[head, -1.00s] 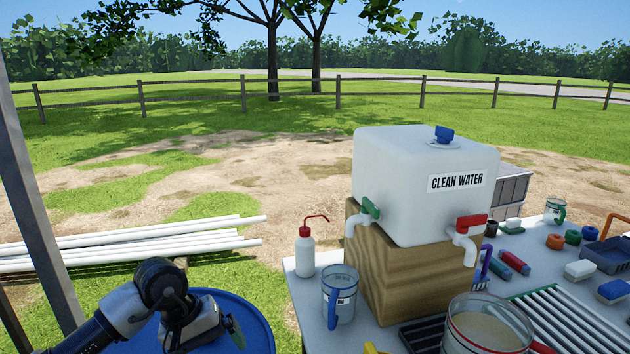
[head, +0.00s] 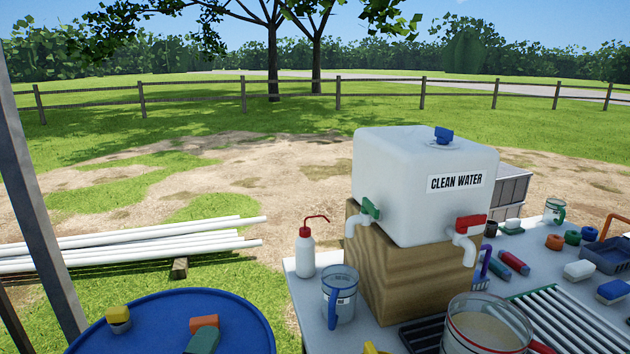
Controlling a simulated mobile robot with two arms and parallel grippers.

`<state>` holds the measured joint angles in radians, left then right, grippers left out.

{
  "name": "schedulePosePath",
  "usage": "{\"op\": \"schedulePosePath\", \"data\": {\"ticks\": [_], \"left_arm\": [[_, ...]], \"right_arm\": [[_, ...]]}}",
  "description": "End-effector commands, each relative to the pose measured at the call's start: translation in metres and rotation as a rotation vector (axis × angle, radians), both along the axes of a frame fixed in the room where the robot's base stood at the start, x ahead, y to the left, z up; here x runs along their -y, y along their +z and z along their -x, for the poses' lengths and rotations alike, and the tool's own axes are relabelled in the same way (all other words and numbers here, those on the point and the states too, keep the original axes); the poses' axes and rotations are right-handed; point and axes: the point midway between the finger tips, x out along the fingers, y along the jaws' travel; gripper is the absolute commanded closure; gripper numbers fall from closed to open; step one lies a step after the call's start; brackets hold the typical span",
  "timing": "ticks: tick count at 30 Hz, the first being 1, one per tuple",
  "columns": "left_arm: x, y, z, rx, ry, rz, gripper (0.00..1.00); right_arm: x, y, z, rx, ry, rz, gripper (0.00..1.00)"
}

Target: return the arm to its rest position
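Neither of my arms nor grippers shows in the head view now. The blue round top (head: 150,318) at the lower left is in full view down to the picture's edge. On it sit a small yellow-capped item (head: 118,318) and an orange and green item (head: 203,334).
A table (head: 309,312) at the right bears a clean water tank (head: 400,190) on a wooden block (head: 390,285), a wash bottle (head: 305,252), a blue-handled jug (head: 345,290) and a large red-rimmed jug (head: 485,330).

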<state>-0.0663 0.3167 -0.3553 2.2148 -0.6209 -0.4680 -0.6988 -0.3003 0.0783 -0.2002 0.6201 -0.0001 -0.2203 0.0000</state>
Motion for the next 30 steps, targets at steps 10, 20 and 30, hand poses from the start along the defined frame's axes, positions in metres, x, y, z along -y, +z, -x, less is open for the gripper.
{"op": "schedulePosePath", "data": {"ticks": [10, 20, 30], "left_arm": [[-0.053, -0.142, 0.115, -0.847, 0.483, 0.828, 0.03], [-0.050, -0.184, 0.221, -1.266, 0.844, 1.142, 0.03], [-0.046, -0.265, 0.210, -1.322, 0.892, 1.138, 0.03]], "right_arm": [[0.000, 0.000, 0.000, -0.001, 0.000, 0.000, 0.57], [0.001, 0.000, 0.000, -0.001, 0.000, 0.001, 0.57], [0.002, 0.003, 0.000, 0.000, 0.001, 0.003, 0.57]]}}
